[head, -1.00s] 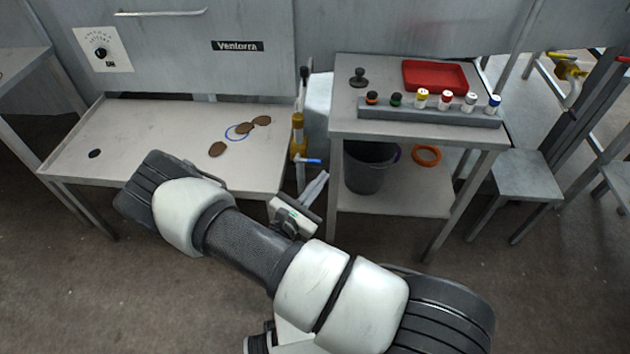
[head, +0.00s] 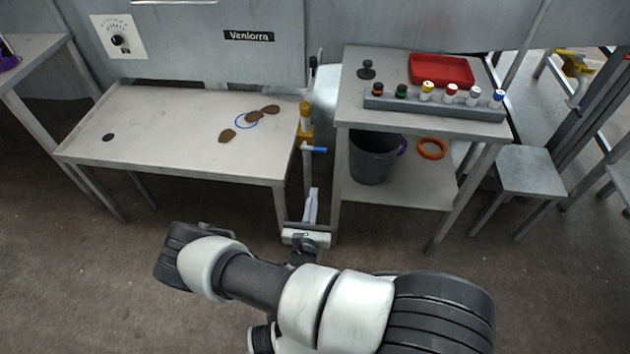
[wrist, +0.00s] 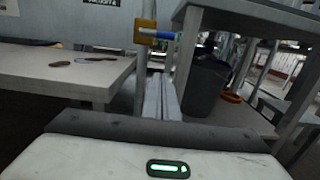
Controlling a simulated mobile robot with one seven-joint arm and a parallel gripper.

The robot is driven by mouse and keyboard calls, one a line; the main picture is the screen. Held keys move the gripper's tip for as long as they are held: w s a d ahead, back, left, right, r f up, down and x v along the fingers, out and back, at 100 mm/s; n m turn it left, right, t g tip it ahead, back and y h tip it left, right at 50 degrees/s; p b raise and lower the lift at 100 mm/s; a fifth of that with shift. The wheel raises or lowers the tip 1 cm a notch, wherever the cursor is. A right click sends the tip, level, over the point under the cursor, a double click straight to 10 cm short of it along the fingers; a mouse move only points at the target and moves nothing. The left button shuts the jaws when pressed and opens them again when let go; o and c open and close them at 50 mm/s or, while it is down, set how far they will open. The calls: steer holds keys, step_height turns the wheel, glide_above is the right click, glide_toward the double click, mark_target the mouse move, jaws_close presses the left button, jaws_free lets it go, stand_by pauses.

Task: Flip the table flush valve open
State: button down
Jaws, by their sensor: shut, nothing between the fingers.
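The flush valve has a yellow body (head: 305,118) on an upright pipe between the left table (head: 190,152) and the right table. Its blue lever (head: 314,149) sticks out sideways to the right, roughly level. In the wrist view the blue lever (wrist: 157,34) and yellow body (wrist: 146,26) show above my gripper. My gripper (head: 312,195) is shut and empty, below the lever and apart from it. In the wrist view its fingers (wrist: 161,90) point up toward the gap beneath the valve.
A dark bucket (head: 372,160) and an orange ring (head: 432,148) are on the right table's lower shelf. That table's leg (head: 337,190) stands close beside my gripper. Brown patties (head: 250,115) lie on the left table. Open floor lies in front.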

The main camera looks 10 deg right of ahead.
mark_target(315, 149)
steer(key=w+d+r+b, duration=0.1)
steer(key=w+d+r, duration=0.2)
steer(key=w, duration=0.6)
steer(key=shift+w+r, duration=0.15)
steer(key=shift+r, duration=0.55)
steer(key=shift+r+n, duration=0.1)
steer(key=shift+n, duration=0.2)
